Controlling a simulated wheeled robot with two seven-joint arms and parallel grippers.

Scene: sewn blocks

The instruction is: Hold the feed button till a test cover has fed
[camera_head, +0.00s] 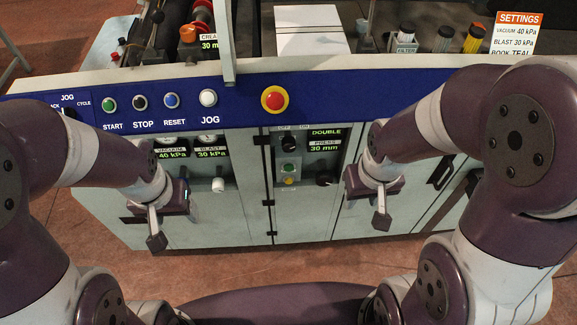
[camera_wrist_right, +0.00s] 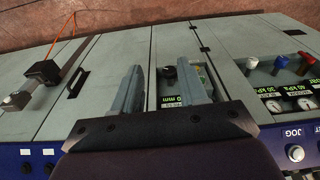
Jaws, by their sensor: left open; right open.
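A recessed panel (camera_head: 307,160) on the machine's front has a green button (camera_head: 288,168), a yellow button (camera_head: 289,181) and black knobs; I cannot read which button is the feed button. My right gripper (camera_head: 382,215) is open and empty, in front of the cabinet to the right of this panel. In the right wrist view its two fingers (camera_wrist_right: 160,88) stand apart, with the panel's black knob (camera_wrist_right: 169,72) seen between them. My left gripper (camera_head: 156,235) is open and empty, low in front of the left cabinet door. I cannot make out a test cover.
A blue rail (camera_head: 240,107) carries START, STOP, RESET and JOG buttons and a red emergency stop (camera_head: 275,99). Gauges and a white knob (camera_head: 218,185) are near my left gripper. A white stack (camera_head: 312,42) and several containers stand on top. Door handles stick out at right.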

